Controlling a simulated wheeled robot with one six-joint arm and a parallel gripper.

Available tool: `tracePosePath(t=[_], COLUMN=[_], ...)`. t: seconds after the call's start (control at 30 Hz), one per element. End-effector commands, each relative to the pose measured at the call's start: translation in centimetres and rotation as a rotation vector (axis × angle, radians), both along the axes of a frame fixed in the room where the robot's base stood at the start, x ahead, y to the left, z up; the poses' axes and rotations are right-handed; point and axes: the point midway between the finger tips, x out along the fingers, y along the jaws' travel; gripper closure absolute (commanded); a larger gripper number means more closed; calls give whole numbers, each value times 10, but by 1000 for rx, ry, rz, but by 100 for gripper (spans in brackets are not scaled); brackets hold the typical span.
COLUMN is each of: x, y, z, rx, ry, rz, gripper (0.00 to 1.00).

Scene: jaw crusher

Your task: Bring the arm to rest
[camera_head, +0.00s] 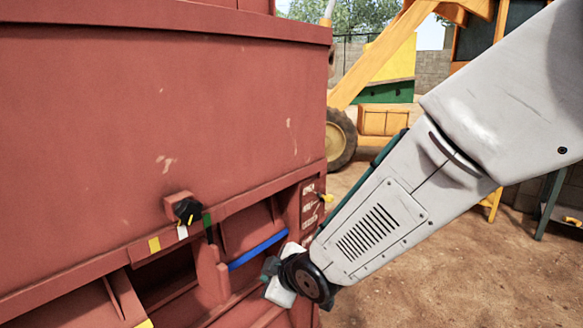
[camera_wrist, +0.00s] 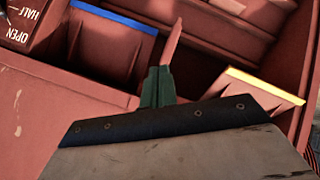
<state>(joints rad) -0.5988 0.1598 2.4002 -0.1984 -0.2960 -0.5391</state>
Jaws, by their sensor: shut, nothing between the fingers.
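My arm (camera_head: 385,210) reaches down from the upper right in the head view, its wrist low beside the red machine (camera_head: 150,90). My gripper (camera_wrist: 158,78) shows in the wrist view as narrow dark green fingers, shut and empty. In the head view the fingers are mostly hidden behind the wrist. A thin red upright piece (camera_wrist: 173,45) shows just past the fingertips in the wrist view; I cannot tell whether they touch it.
The machine has open bays, one with a blue-edged plate (camera_head: 258,250), and a black knob (camera_head: 187,210). A label panel (camera_head: 310,205) is close to my wrist. Bare ground (camera_head: 450,270) lies to the right. A yellow loader (camera_head: 385,55) stands behind.

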Motion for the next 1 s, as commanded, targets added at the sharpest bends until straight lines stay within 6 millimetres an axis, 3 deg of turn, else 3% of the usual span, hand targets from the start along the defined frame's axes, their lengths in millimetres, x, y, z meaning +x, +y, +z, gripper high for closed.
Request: tracePosePath(t=[0.17, 0.27, 0.4, 0.5, 0.7, 1.0], x=[-33, -65, -124, -168, -237, -253], y=[-91, -143, -209, -245, -289, -312], z=[6, 20, 48, 69, 106, 130], rx=[-94, -127, -147, -142, -68, 73], ry=[311, 476, 689, 809, 927, 838], rz=[-304, -493, -764, -929, -1152, -1249], gripper=[100, 100, 100, 100, 100, 100])
